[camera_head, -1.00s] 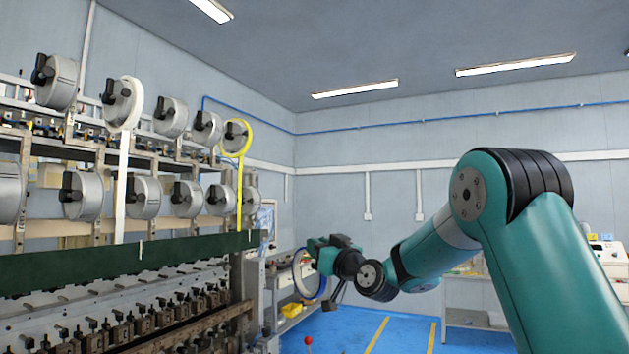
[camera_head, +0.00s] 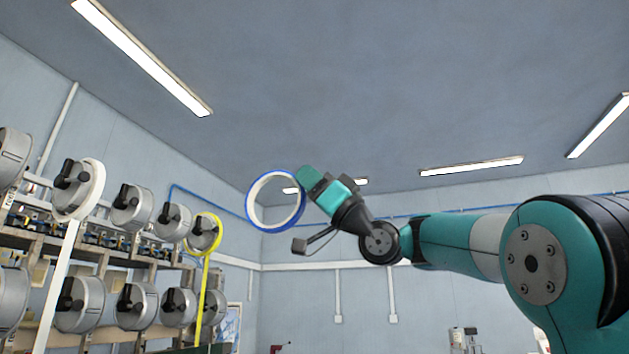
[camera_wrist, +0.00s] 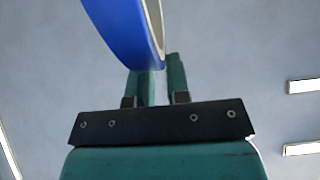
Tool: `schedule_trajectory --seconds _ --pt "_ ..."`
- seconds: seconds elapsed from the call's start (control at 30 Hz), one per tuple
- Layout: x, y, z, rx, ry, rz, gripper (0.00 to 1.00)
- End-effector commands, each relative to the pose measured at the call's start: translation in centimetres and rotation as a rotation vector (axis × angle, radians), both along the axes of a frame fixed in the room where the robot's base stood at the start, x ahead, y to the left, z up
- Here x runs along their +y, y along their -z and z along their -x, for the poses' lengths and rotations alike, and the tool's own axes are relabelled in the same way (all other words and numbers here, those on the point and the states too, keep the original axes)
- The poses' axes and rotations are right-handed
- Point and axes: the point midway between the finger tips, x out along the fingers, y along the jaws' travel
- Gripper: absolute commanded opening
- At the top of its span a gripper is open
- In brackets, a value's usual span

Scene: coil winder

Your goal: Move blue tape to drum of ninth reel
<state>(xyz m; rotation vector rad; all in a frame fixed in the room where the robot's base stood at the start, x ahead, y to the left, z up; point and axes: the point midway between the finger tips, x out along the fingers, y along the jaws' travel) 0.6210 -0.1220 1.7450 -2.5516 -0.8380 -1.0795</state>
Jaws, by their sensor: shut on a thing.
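The blue tape (camera_head: 250,211) is a ring with a blue outer face and a pale inner side. My gripper (camera_head: 305,180) is shut on its rim and holds it up in the air, to the right of the reels and apart from them. The tape (camera_wrist: 128,30) also shows in the wrist view, between the fingers of my gripper (camera_wrist: 158,80). Grey reel drums with black handles stand in an upper and a lower row at the left. I cannot tell which drum is the ninth.
A white tape ring (camera_head: 92,190) with a hanging strip is on one upper reel. A yellow tape ring (camera_head: 212,222) with a hanging strip is on the rightmost upper reel. The air between the held tape and the reels is clear.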

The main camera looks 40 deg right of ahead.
Motion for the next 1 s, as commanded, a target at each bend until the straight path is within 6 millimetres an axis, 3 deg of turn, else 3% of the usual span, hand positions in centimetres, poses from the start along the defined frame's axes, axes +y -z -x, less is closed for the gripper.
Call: schedule_trajectory --seconds 1.0 --pt "5.5 -0.3 -7.9 0.002 0.001 0.000 0.00"
